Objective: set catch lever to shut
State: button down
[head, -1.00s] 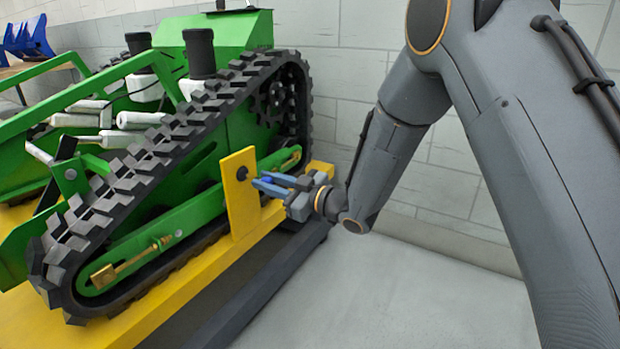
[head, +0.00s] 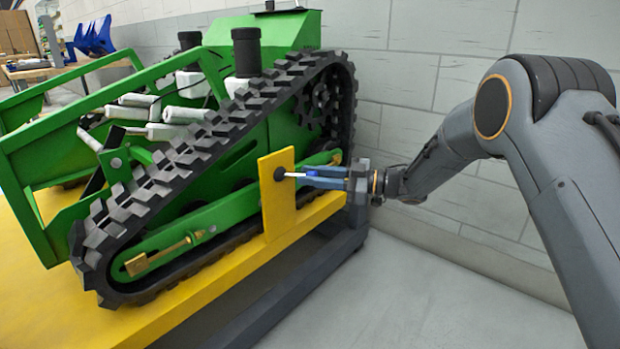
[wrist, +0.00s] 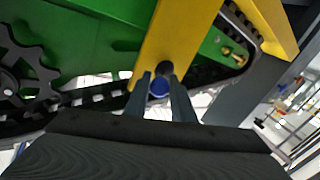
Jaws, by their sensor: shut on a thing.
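The catch lever is a thin rod with a blue knob (head: 312,174), standing out from a dark round pivot (head: 280,174) on an upright yellow plate (head: 277,205). The plate stands beside the track of a green tracked carrier (head: 225,120). My gripper (head: 318,178) reaches in from the right, its fingers closed around the knob end of the lever. In the wrist view the blue knob (wrist: 159,87) sits between the two fingertips (wrist: 160,80), in front of the yellow plate (wrist: 180,40). The lever's rod is mostly hidden behind the knob there.
The carrier stands on a yellow platform (head: 215,291) with a dark base (head: 290,290). A pale block wall (head: 430,90) is close behind my arm. Open floor (head: 420,300) lies front right. A blue object (head: 93,37) sits on a table at the far left.

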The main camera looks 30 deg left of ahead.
jog(key=shift+w+r, duration=0.15)
jog(key=shift+r, duration=0.05)
jog(key=c, duration=1.6)
grip_release()
jog(key=shift+a, duration=0.1)
jog(key=shift+o, duration=0.2)
jog(key=shift+f, duration=0.1)
jog(key=p+v, duration=0.2)
jog(key=v, duration=0.6)
